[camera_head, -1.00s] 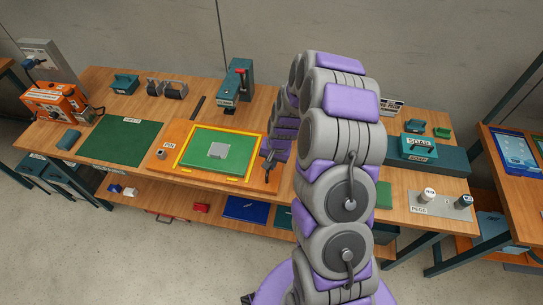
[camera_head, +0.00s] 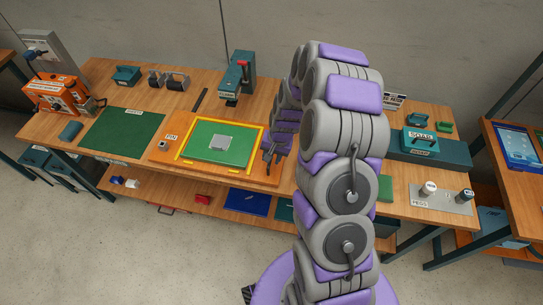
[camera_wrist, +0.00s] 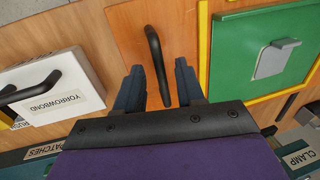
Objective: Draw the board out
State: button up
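The orange-brown wooden board (camera_head: 262,176) lies flat on the bench. It carries a yellow frame (camera_head: 182,152) around a green sheet (camera_head: 205,135) with a grey square plate (camera_head: 222,142) on it. In the wrist view a black bar handle (camera_wrist: 152,40) stands on the board's bare end, beside the green sheet (camera_wrist: 235,60). My gripper (camera_head: 270,152) is at the board's right end. In the wrist view my gripper (camera_wrist: 158,72) is open, with the handle between its two fingers and gaps on both sides. Whether the fingertips reach down around the bar is hard to tell.
A white block labelled YORROWBOND (camera_wrist: 75,80) with a black handle sits left of my fingers in the wrist view. A teal clamp press (camera_head: 238,75) stands behind the board. A green mat (camera_head: 122,130) lies left. The floor in front is clear.

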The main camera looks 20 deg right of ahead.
notch_tip(320, 180, up, 17)
jog(key=s+d+p, duration=0.1)
jog(key=d+p, duration=0.1)
jog(key=shift+s+d, duration=0.4)
jog(key=s+a+r+n+g, duration=0.1)
jog(key=s+a+r+n, duration=0.1)
jog(key=s, duration=0.8)
jog(key=s+a+r+n+g+h, duration=0.1)
jog(key=s+a+r, duration=0.3)
jog(key=s, duration=0.7)
jog(key=s+a+r+n+g, duration=0.1)
jog(key=s+a+r+n, duration=0.2)
jog(key=s, duration=0.8)
notch_tip(320, 180, up, 3)
jog(key=shift+a+f+n+h+b, duration=0.2)
jog(key=shift+a+n+h+b, duration=0.2)
jog(key=shift+a, duration=0.15)
